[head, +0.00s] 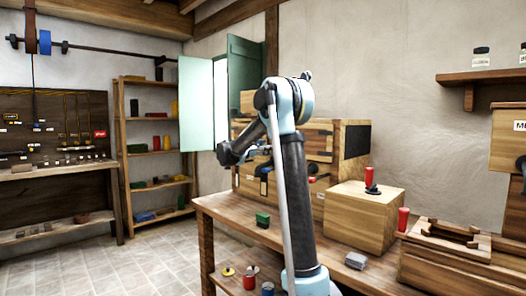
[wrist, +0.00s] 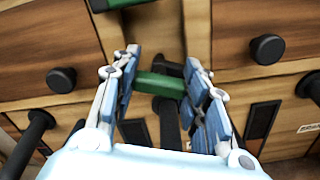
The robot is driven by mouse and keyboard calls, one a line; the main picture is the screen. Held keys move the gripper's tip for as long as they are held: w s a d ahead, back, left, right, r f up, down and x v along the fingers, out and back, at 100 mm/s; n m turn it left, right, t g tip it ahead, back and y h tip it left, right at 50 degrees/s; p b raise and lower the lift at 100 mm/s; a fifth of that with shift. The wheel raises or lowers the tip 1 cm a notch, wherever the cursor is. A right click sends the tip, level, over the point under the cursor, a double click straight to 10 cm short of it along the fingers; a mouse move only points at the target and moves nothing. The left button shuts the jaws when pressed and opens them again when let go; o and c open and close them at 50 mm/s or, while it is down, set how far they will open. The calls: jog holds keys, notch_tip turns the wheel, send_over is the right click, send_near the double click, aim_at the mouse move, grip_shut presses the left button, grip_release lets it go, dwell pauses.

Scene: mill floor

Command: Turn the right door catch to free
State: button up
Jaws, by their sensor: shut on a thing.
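A green door catch (wrist: 160,84) lies crosswise between the fingers of my gripper (wrist: 162,62) in the wrist view. The fingers are shut on it, one at each end. A dark part shows behind its right end. The catch sits in front of the wooden cabinet, between two door fronts with round black knobs (wrist: 62,80) (wrist: 267,48). In the head view my gripper (head: 262,150) is at the front of the wooden cabinet (head: 354,136), and my arm hides much of that front and the catch.
Another green piece (wrist: 122,2) shows at the top edge of the wrist view. Black handles (wrist: 38,128) stick out below the doors. On the bench (head: 222,208) are a green block (head: 263,220), a wooden box (head: 358,218) with a red-handled tool, and a grey block (head: 356,260).

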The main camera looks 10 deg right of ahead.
jog(key=m, duration=0.5)
jog(key=shift+s+d+m, duration=0.1)
jog(key=shift+m, duration=0.2)
jog(key=shift+d+f+m, duration=0.1)
jog(key=shift+f+m, duration=0.05)
jog(key=shift+m, duration=1.65)
jog(key=shift+s, duration=0.1)
jog(key=o, duration=1.1)
jog(key=shift+c, duration=0.2)
jog(key=shift+s+a, duration=0.2)
jog(key=shift+a, duration=0.35)
jog(key=v, duration=1)
jog(key=shift+s+a, duration=0.25)
jog(key=shift+a, duration=0.05)
